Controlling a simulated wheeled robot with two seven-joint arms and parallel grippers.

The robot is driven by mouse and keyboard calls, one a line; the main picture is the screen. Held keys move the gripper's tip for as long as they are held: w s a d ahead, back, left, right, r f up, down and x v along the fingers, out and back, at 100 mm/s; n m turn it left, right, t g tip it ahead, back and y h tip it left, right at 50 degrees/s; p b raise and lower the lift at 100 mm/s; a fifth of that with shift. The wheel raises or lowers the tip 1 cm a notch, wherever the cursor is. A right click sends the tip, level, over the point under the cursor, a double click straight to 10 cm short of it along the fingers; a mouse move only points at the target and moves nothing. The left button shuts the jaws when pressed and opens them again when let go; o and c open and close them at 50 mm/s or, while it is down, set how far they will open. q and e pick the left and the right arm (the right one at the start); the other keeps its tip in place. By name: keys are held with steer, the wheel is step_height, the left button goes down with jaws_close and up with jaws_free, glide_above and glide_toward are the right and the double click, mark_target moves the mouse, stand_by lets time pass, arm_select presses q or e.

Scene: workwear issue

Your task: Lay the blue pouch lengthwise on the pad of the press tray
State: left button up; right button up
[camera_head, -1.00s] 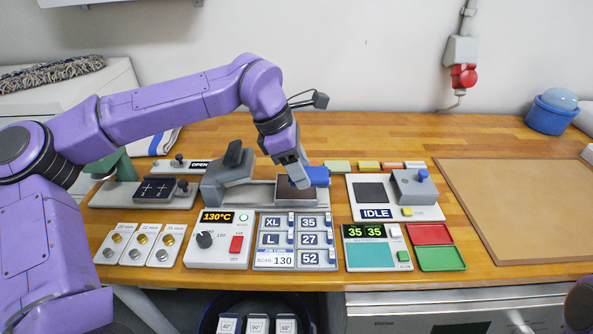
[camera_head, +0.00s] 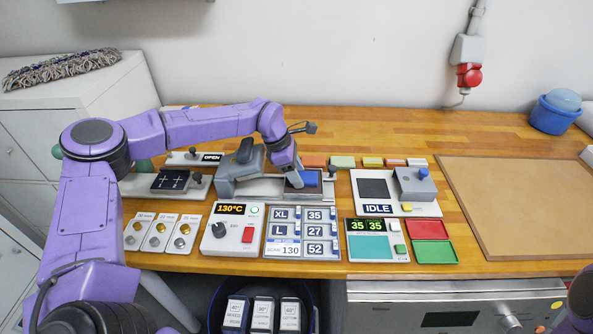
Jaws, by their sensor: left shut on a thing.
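The blue pouch (camera_head: 311,179) is held by my left gripper (camera_head: 297,180), which is shut on it. The gripper hides the pouch's left part. The pouch is at the dark brown pad (camera_head: 303,193) of the grey press tray (camera_head: 267,189), over its far right part. I cannot tell whether it touches the pad. The grey press head (camera_head: 240,162) stands to the left of the pad, clear of it. My right gripper is not in view.
An "IDLE" station (camera_head: 377,209) with a grey block stands right of the tray. A temperature panel (camera_head: 233,230) and a size board (camera_head: 301,233) lie in front. Coloured blocks (camera_head: 342,162) line up behind. A bare brown board (camera_head: 520,205) lies at the right.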

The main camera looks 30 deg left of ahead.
arm_select(q)
steer(key=shift+s+f, duration=0.1)
steer(key=shift+s, duration=0.05)
steer(key=o, duration=1.1)
steer(key=shift+r, duration=0.25)
steer(key=shift+a+r, duration=0.15)
steer(key=shift+r, duration=0.15)
steer(key=b+v, duration=0.2)
steer(key=v, duration=0.9)
steer(key=shift+r, duration=0.1)
steer(key=shift+s+a, duration=0.1)
